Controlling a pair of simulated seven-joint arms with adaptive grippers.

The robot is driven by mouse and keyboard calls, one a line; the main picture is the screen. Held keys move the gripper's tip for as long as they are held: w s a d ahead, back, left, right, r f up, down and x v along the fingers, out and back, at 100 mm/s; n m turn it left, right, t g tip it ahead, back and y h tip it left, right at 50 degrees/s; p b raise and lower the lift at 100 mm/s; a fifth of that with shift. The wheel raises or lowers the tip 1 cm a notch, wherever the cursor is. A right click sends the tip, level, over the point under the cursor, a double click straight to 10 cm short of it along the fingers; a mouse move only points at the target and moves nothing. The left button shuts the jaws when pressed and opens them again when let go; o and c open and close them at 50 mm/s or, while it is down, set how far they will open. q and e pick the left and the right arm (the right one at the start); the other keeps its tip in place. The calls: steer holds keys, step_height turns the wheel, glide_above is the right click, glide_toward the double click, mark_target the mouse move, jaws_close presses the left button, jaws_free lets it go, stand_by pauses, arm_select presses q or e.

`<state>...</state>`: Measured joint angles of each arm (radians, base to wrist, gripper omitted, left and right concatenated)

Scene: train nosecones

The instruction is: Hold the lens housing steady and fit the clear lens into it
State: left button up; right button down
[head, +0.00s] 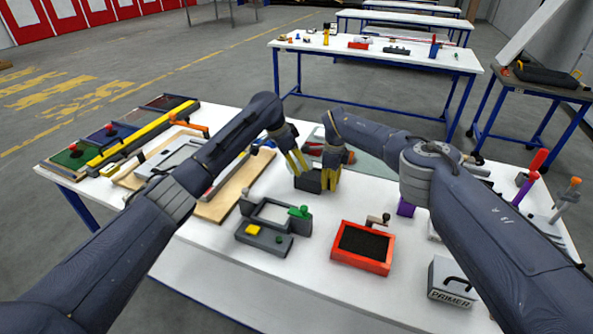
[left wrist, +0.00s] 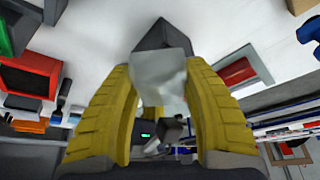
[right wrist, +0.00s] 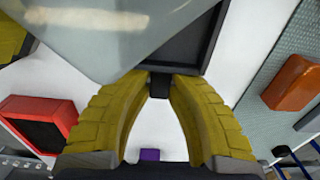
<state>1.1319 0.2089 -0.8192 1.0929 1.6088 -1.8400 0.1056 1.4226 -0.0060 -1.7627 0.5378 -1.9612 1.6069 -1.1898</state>
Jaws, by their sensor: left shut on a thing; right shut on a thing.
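The dark lens housing (head: 308,182) is in mid-table in the head view. It shows as a dark box with raised walls in the right wrist view (right wrist: 185,42). My right gripper (head: 330,183) is shut on a small dark tab on the housing's near side. The clear lens (left wrist: 162,75) is a pale see-through piece between the fingers of my left gripper (head: 297,163), which is shut on it. In the right wrist view the lens (right wrist: 105,35) covers part of the housing at an angle. Whether they touch, I cannot tell. The lens is hard to make out in the head view.
A grey fixture (head: 265,240) with a green knob and a red tray (head: 362,258) with a dark inside stand in front. A wooden board (head: 228,200) lies to the left. Bare white table lies between them.

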arm_select(q)
steer(key=shift+f, duration=1.5)
steer(key=shift+f, duration=0.15)
steer(key=o, duration=1.3)
steer(key=shift+o, duration=0.2)
steer(key=shift+f, duration=0.1)
steer(key=v, duration=1.1)
steer(key=shift+s+r, duration=0.25)
steer(key=shift+s, duration=0.05)
steer(key=shift+o, duration=0.8)
steer(key=shift+a+r, duration=0.1)
steer(key=shift+r, duration=0.1)
